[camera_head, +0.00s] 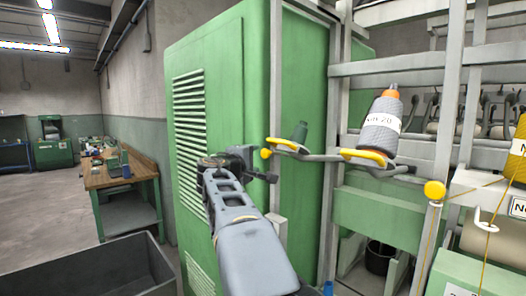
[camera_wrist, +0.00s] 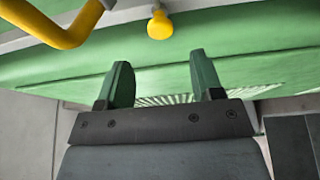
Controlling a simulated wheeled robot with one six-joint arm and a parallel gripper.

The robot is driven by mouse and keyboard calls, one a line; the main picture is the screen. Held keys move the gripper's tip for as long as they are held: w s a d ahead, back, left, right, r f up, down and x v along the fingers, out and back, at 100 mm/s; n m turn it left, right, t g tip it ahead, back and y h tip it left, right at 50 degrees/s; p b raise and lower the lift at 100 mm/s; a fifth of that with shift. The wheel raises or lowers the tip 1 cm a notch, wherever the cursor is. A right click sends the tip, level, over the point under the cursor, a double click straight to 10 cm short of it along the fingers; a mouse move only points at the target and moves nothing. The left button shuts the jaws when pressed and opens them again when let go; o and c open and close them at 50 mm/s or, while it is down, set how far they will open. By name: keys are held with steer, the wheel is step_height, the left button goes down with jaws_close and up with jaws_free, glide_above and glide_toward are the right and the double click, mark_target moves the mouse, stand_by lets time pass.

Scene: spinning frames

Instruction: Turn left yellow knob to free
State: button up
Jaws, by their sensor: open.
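The left yellow knob (camera_head: 265,153) is a small ball at the left end of a grey holder arm (camera_head: 320,157), against the green cabinet. In the wrist view a yellow knob (camera_wrist: 160,26) shows at the top, beyond the gap between the fingertips. My gripper (camera_head: 263,166) is close to the left knob in the head view. In the wrist view my gripper (camera_wrist: 163,78) has its two green fingers apart with nothing between them. Whether a finger touches the knob cannot be told. Another yellow ball (camera_head: 434,190) sits on a post to the right.
A grey yarn cone (camera_head: 378,133) with an orange tip stands on the holder, right of the knob. A yellow curved bar (camera_wrist: 62,32) crosses the wrist view's upper left. The green cabinet (camera_head: 217,70) stands behind my arm. A workbench (camera_head: 118,172) and grey bin (camera_head: 85,272) are left.

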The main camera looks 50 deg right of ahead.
mark_target(264, 154)
steer(key=p+x, duration=0.2)
steer(key=x, duration=0.5)
steer(key=shift+d, duration=0.15)
steer(key=c, duration=0.9)
steer(key=shift+f, duration=0.15)
